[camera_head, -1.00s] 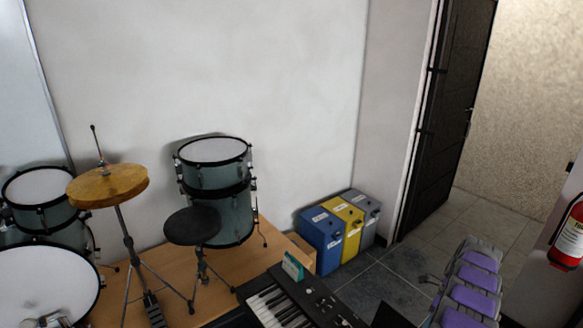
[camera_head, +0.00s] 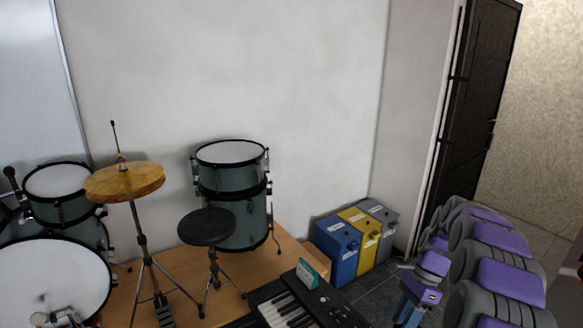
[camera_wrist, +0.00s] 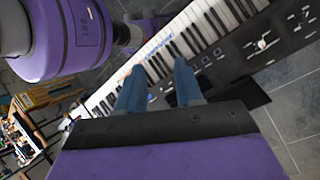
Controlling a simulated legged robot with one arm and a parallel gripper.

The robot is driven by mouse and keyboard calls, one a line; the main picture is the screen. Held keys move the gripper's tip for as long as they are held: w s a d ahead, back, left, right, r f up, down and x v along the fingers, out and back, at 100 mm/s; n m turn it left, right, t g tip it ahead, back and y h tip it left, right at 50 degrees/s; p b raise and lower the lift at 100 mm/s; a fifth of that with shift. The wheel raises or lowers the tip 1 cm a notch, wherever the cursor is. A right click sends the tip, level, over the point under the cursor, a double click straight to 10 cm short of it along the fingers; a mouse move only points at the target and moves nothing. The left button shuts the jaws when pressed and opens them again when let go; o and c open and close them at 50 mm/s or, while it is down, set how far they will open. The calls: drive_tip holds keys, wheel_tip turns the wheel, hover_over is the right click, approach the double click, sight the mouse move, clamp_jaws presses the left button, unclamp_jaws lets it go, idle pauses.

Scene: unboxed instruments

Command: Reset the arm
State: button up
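My arm shows purple and grey at the lower right of the head view. My gripper (camera_head: 408,314) hangs at its end, with blue fingers pointing down, near the right end of the keyboard. In the wrist view my gripper (camera_wrist: 160,76) has two blue fingers standing apart, with nothing held between them. The black electronic keyboard (camera_wrist: 225,52) lies beyond the fingertips. It also shows at the bottom of the head view (camera_head: 335,312), with a small teal box (camera_head: 307,272) on it.
A drum set with a cymbal (camera_head: 124,182) and a black stool (camera_head: 206,227) stands on a wooden platform (camera_head: 185,272) at the left. Blue (camera_head: 338,250), yellow (camera_head: 361,238) and grey (camera_head: 384,224) bins stand by the wall. A dark door (camera_head: 478,105) is at the right.

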drive_tip(key=s+a+r+n+h+b, duration=0.2)
drive_tip(key=s+a+r+n+b, duration=0.2)
drive_tip(key=s+a+n, duration=0.85)
drive_tip(key=s+f+n+t+h+b, duration=0.1)
drive_tip(key=s+f+n+b, duration=0.1)
drive_tip(key=s, duration=0.8)
drive_tip(key=s+f+n+h+b, duration=0.1)
drive_tip(key=s+f+n+b, duration=0.1)
drive_tip(key=s, duration=0.9)
drive_tip(key=shift+d+f+n+t+b, duration=0.35)
drive_tip(key=shift+f+n, duration=0.2)
drive_tip(key=shift+f, duration=0.5)
